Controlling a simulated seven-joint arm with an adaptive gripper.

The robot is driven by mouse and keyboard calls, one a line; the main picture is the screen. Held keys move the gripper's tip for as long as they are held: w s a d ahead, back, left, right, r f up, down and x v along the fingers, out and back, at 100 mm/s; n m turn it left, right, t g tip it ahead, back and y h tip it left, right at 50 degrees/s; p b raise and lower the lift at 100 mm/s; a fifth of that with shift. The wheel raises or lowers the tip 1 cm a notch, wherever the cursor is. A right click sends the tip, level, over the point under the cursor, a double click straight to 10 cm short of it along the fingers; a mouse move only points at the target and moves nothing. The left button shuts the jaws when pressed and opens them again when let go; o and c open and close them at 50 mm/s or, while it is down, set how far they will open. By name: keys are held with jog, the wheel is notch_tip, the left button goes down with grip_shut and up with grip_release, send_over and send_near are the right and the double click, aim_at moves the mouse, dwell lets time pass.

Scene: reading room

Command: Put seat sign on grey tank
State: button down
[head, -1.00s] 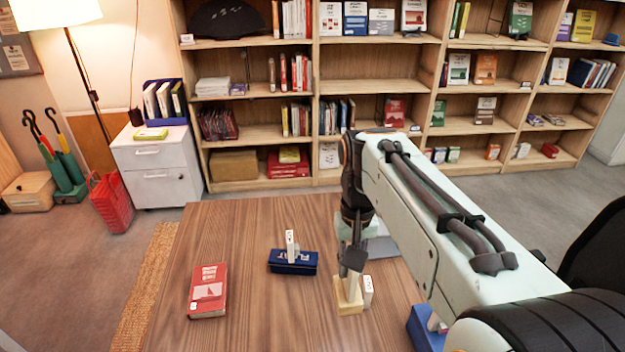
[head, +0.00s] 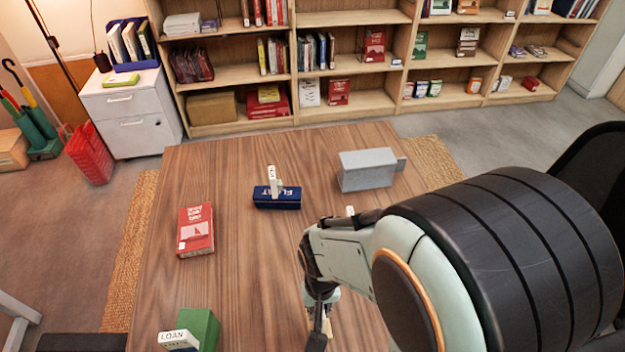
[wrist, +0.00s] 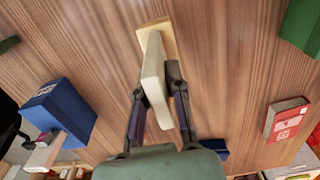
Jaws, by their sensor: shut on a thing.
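My gripper (head: 318,322) is low in the head view, partly hidden by my arm. In the wrist view my gripper (wrist: 157,88) is shut on a pale upright slab with a wood-coloured base (wrist: 155,28). I take this for the seat sign (wrist: 154,75); no lettering shows on it. A little of its pale colour shows at the fingers in the head view (head: 328,327). I cannot tell whether its base touches the table. The grey tank (head: 367,170), a grey box with a small part at its right end, stands at the table's back right, away from my gripper.
A blue block with a white sign (head: 277,198) stands mid-table. A red book (head: 196,230) lies left of it. A green block (head: 203,328) with a LOAN sign is at the front left. Another blue block (wrist: 62,110) shows in the wrist view. Bare table lies around the tank.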

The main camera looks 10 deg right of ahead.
jog(key=shift+f, duration=2.7)
jog(key=shift+f, duration=0.1)
jog(key=c, duration=1.1)
grip_release()
jog(key=shift+c, duration=0.2)
notch_tip(320, 180, up, 12)
jog(key=shift+f, duration=0.15)
jog(key=s+d+r, duration=0.2)
jog(key=s+r, duration=0.3)
jog(key=s, duration=0.2)
jog(key=shift+r+n+y, duration=0.3)
jog(key=shift+n+y, duration=0.1)
jog(key=o, duration=0.9)
jog(key=shift+s+d+r, duration=0.1)
jog(key=shift+s+r, duration=0.1)
jog(key=shift+s, duration=0.4)
jog(key=shift+s+d+r, duration=0.1)
jog(key=shift+s+r, duration=0.05)
jog(key=shift+s, duration=0.45)
